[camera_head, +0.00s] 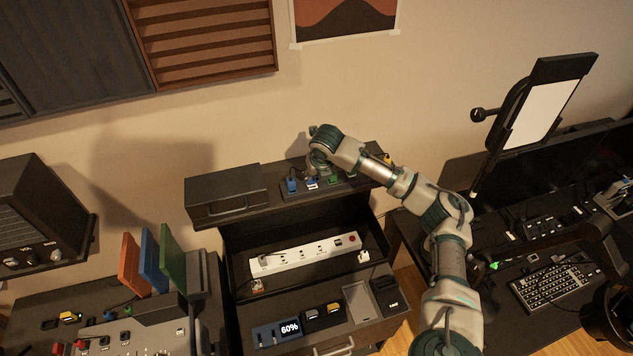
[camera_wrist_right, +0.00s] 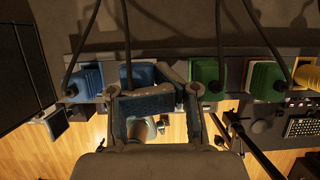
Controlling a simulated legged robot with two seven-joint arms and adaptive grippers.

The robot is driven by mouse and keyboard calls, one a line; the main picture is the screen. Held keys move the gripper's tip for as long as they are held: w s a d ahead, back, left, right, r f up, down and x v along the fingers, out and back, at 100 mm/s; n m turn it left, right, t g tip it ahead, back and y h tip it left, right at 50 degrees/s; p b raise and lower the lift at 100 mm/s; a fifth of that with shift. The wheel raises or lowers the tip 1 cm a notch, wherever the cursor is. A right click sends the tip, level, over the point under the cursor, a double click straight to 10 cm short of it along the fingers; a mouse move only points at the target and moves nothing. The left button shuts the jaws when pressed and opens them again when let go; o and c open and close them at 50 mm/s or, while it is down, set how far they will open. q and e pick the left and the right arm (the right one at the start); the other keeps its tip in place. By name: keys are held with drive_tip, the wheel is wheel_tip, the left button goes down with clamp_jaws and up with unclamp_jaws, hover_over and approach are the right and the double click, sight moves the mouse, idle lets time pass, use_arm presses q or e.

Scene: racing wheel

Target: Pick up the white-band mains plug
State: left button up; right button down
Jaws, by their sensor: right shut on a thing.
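A row of coloured plugs stands on the dark shelf top. In the head view, a blue plug (camera_head: 291,185) is at the left, and a blue plug with a whitish part (camera_head: 312,184) is beside it, below my right gripper (camera_head: 318,162). In the wrist view, my right gripper (camera_wrist_right: 154,98) is shut around the second blue plug (camera_wrist_right: 138,74), whose cord runs up. The fingers hide much of it, so I cannot clearly make out a white band. A green plug (camera_wrist_right: 205,72) is close to the right finger. My left gripper is not in view.
Further plugs, green (camera_wrist_right: 263,76) and yellow (camera_wrist_right: 307,77), stand to the right. A dark box (camera_head: 225,194) sits left of the row. A white power strip (camera_head: 305,254) with plugs lies on the level below. Loose cords hang around the gripper.

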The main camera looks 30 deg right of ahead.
drive_tip(key=shift+w+f, duration=0.1)
drive_tip(key=shift+a+r, duration=0.2)
drive_tip(key=shift+a, duration=0.35)
drive_tip(key=shift+a+r, duration=0.15)
drive_tip(key=shift+a, duration=0.6)
drive_tip(key=shift+d, duration=0.35)
drive_tip(key=shift+d+r, duration=0.1)
drive_tip(key=shift+r, duration=0.15)
drive_tip(key=r, duration=0.2)
drive_tip(key=b, duration=0.1)
drive_tip(key=shift+a+r, duration=0.25)
drive_tip(key=shift+r, duration=0.15)
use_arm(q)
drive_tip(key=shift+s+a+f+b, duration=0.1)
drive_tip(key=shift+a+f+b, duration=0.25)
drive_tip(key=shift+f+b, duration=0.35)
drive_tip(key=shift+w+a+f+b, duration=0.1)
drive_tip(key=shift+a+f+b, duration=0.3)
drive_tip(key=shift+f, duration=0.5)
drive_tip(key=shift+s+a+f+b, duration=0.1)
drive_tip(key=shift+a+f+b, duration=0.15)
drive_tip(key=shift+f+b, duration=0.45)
use_arm(e)
drive_tip(key=s+a+r, duration=0.1)
drive_tip(key=s+a, duration=0.1)
drive_tip(key=s, duration=0.5)
drive_tip(key=s+a, duration=0.2)
drive_tip(key=s, duration=0.6)
drive_tip(key=shift+a+r, duration=0.35)
drive_tip(key=shift+a, duration=0.05)
